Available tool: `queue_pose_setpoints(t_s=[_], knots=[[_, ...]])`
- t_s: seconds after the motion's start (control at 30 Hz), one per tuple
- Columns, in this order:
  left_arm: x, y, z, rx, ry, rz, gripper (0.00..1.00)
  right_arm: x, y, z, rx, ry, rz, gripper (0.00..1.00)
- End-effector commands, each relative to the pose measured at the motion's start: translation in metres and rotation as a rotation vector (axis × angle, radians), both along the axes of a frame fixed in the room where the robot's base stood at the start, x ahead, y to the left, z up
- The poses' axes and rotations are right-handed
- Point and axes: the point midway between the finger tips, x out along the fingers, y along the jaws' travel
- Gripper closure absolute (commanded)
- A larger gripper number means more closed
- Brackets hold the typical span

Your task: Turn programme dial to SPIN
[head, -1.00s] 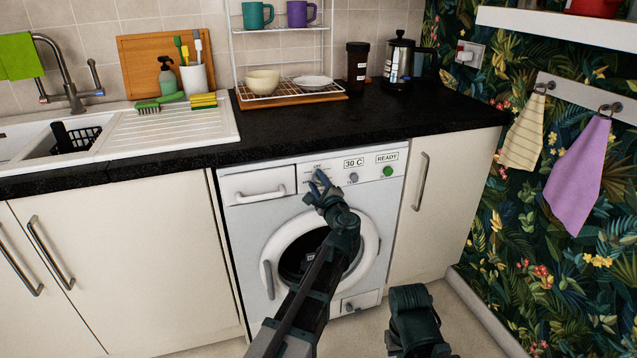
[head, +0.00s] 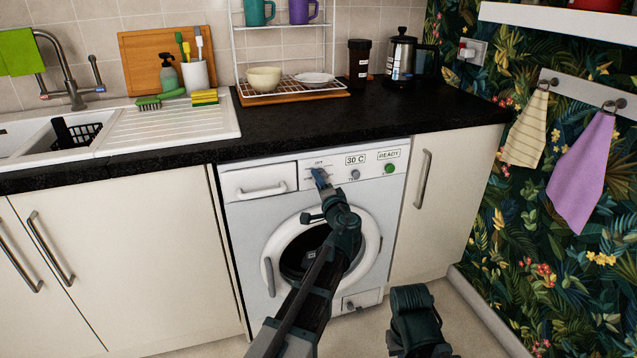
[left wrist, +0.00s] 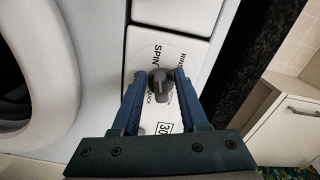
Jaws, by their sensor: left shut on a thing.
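The washing machine (head: 240,215) stands under the black worktop, with its control panel along the top. The programme dial (left wrist: 161,85) is a dark grey knob on the white panel, with printed labels around it. The SPIN label (left wrist: 158,57) is above the dial in the left wrist view, and RINSE is to the right of SPIN. My left gripper (head: 318,178) is at the panel, its blue fingers on both sides of the dial and shut on it. The fingers hide the dial in the head view. Which label the dial points to is unclear.
Right of the dial are a small temperature knob (head: 355,174), a 30 C display (head: 355,159), a READY display (head: 388,155) and a green button (head: 390,168). The detergent drawer (head: 258,184) is to the left. The round door (head: 275,240) is below, behind my left arm.

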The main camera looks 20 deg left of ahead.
Motion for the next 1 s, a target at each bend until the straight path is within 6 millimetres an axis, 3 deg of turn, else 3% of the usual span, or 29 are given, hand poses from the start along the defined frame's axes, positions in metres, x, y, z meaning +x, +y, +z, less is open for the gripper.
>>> queue_pose_setpoints(t_s=[0.73, 0.77, 0.8, 1.0], knots=[[-0.0004, 0.0001, -0.0014, -0.064, -0.041, 0.002, 1.00, 0.0000, 0.0000, -0.0012, 0.000, 0.000, 0.000, 1.00], [-0.0004, 0.0001, -0.0014, -0.064, -0.041, 0.002, 0.51, 0.0000, 0.0000, -0.0012, 0.000, 0.000, 0.000, 1.00], [-0.0004, 0.0000, -0.0014, -0.063, -0.042, 0.002, 0.47, 0.0000, 0.0000, -0.0012, 0.000, 0.000, 0.000, 1.00], [-0.0002, -0.0002, -0.0012, -0.062, -0.042, 0.001, 0.47, 0.0000, 0.0000, -0.0011, 0.000, 0.000, 0.000, 1.00]])
